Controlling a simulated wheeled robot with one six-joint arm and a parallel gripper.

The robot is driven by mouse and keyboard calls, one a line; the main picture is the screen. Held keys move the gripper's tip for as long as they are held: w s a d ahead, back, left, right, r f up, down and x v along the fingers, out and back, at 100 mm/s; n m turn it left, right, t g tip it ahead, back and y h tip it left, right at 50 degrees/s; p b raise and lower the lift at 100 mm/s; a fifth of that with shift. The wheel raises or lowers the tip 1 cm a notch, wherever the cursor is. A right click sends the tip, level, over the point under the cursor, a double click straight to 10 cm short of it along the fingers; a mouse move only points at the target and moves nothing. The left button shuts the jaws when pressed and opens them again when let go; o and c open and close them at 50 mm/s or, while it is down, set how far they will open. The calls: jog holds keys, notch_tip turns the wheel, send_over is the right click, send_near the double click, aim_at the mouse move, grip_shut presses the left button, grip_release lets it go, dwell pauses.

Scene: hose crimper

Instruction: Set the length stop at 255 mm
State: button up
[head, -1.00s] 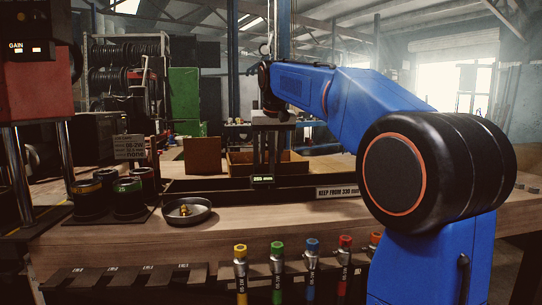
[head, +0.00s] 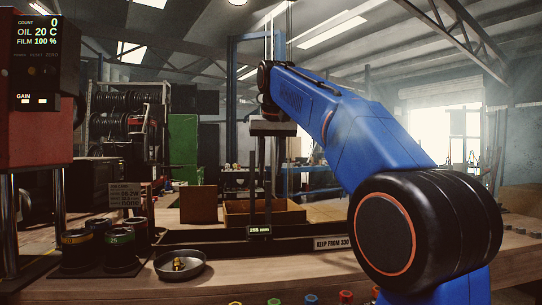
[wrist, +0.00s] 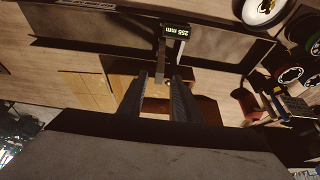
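The length stop (head: 259,230) stands on the dark rail behind the bench's front edge in the head view. Its small lit display reads 255 mm. In the wrist view the stop (wrist: 177,32) is at the top, its display upside down and also reading 255 mm. My gripper (head: 263,196) points down above the stop in the head view. In the wrist view its two fingers (wrist: 161,76) are apart, with a grey part of the stop seen between their tips and space beside it. Contact with the stop does not show.
A sign (head: 331,242) reading KEEP FROM 330 is on the rail to the right. A round dish (head: 180,265) with brass fittings is at front left, beside dark cups with coloured rings (head: 120,240). An open wooden box (head: 262,213) stands behind the rail.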

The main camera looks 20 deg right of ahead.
jog(key=shift+v, duration=1.8)
